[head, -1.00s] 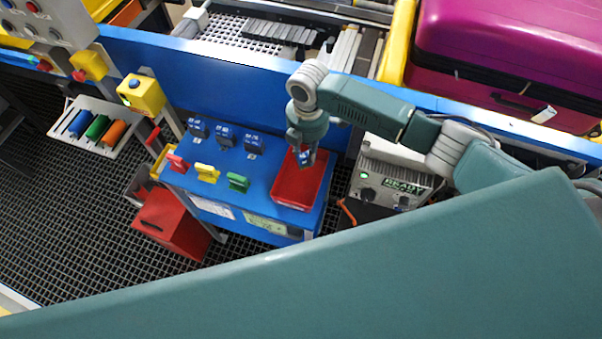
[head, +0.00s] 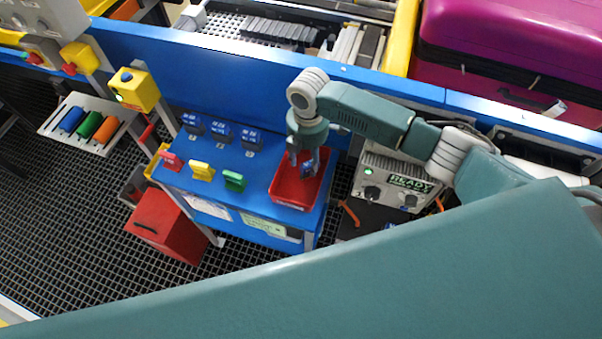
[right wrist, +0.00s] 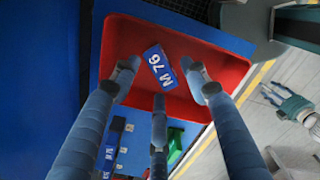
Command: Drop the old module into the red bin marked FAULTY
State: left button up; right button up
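The red bin (head: 283,187) stands on the right end of the blue bench; the writing on its front label is too small to read. The old module, a small blue block (head: 307,168), is in the bin area below my right gripper (head: 306,160). I cannot tell whether the module lies fully at rest.
Several blue modules (head: 220,133) stand at the back of the bench (head: 245,180). Red, yellow and green pieces (head: 202,171) stand along its front. A tester reading READY (head: 397,183) is right of the bench. A red box (head: 165,228) is on the floor.

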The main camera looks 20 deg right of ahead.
jog(key=shift+r, duration=0.2)
pick_arm(q)
jog(key=shift+a, duration=0.15)
pick_arm(e)
notch_tip(320, 180, up, 12)
jog(key=shift+f, duration=0.2)
jog(key=shift+f, duration=0.1)
dwell(0.5)
